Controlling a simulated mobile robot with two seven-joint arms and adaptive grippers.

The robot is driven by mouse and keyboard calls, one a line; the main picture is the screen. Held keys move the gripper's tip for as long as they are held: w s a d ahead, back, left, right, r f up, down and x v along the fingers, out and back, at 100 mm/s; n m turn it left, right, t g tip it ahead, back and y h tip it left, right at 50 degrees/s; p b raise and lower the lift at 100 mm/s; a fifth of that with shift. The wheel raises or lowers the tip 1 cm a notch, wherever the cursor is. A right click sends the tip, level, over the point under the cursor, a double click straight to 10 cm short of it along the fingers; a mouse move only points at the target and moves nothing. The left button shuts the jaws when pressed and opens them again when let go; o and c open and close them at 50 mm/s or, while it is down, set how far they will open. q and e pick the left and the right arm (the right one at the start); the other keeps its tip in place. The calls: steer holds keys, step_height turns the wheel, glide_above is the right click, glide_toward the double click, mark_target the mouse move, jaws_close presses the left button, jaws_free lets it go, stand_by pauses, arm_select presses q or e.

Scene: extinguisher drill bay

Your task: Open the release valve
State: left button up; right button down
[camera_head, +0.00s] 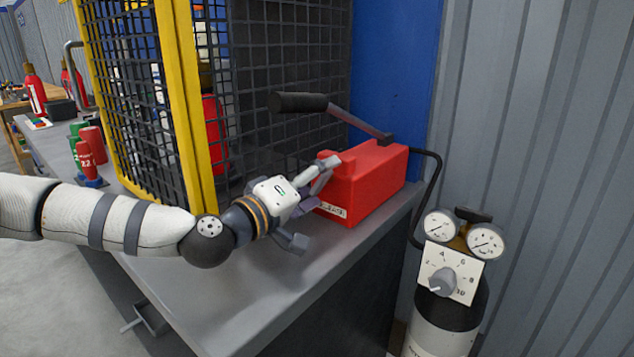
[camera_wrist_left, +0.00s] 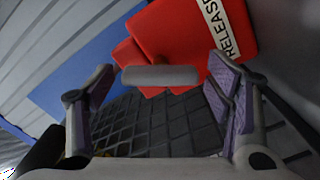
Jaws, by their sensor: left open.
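A red box (camera_head: 365,180) stands on the grey bench against the mesh cage, and a long grey lever with a black grip (camera_head: 300,102) rises from it. In the left wrist view the red box (camera_wrist_left: 190,28) carries a white label reading RELEASE (camera_wrist_left: 222,28). A short pale grey bar (camera_wrist_left: 160,76), which looks like the valve handle, sits in front of a brass-coloured stem on the box. My left gripper (camera_head: 312,202) is at the box's near-left end. In the wrist view its open fingers (camera_wrist_left: 160,92) stand either side of the bar, apparently not closed on it.
A yellow-framed mesh cage (camera_head: 178,100) stands behind my left arm. A gas cylinder with two gauges and a dial plate (camera_head: 450,272) stands at the right. Small red and green extinguishers (camera_head: 85,150) stand at the left. The front of the bench (camera_head: 245,310) is clear.

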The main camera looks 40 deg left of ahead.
arm_select(q)
steer(key=s, duration=0.7)
steer(key=shift+s+a, duration=0.25)
steer(key=shift+a, duration=0.05)
steer(key=shift+f, duration=0.1)
